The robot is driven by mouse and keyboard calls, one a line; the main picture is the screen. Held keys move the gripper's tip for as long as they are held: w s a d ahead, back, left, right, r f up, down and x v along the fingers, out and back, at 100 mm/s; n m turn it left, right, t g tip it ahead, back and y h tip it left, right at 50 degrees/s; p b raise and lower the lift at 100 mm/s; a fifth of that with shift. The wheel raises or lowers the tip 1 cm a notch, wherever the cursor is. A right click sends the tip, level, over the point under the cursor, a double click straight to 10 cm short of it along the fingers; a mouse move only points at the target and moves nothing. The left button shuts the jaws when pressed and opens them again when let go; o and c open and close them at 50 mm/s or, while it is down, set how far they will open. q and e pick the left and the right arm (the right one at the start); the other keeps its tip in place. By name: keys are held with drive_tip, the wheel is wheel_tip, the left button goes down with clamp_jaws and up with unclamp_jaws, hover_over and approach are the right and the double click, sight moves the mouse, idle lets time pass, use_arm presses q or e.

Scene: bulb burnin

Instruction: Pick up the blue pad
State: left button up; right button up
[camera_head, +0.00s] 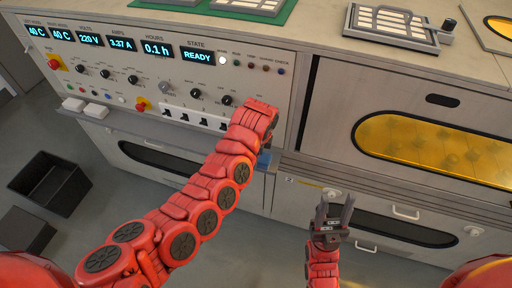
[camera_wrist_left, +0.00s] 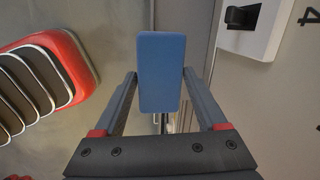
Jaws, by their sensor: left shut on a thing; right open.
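The blue pad (camera_wrist_left: 162,72) is upright between the fingertips of my left gripper (camera_wrist_left: 160,85) in the left wrist view. The fingers press on its two sides and hold it. In the head view only a small blue part of the pad (camera_head: 264,160) shows, beside the end of my left arm and in front of the cabinet. My left gripper's fingers are hidden there by the arm. My right gripper (camera_head: 333,212) is open and empty, in front of the lower drawers on the right.
The control panel (camera_head: 150,75) with displays, knobs and switches is at the left, with a narrow ledge (camera_head: 150,122) below it. An oven door with a yellow window (camera_head: 435,145) is at the right. Black bins (camera_head: 50,185) stand on the floor at the left.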

use_arm(q)
drive_tip(key=s+r+p, duration=0.1)
drive_tip(key=s, duration=1)
drive_tip(key=shift+s+r, duration=0.15)
drive_tip(key=shift+s, duration=0.2)
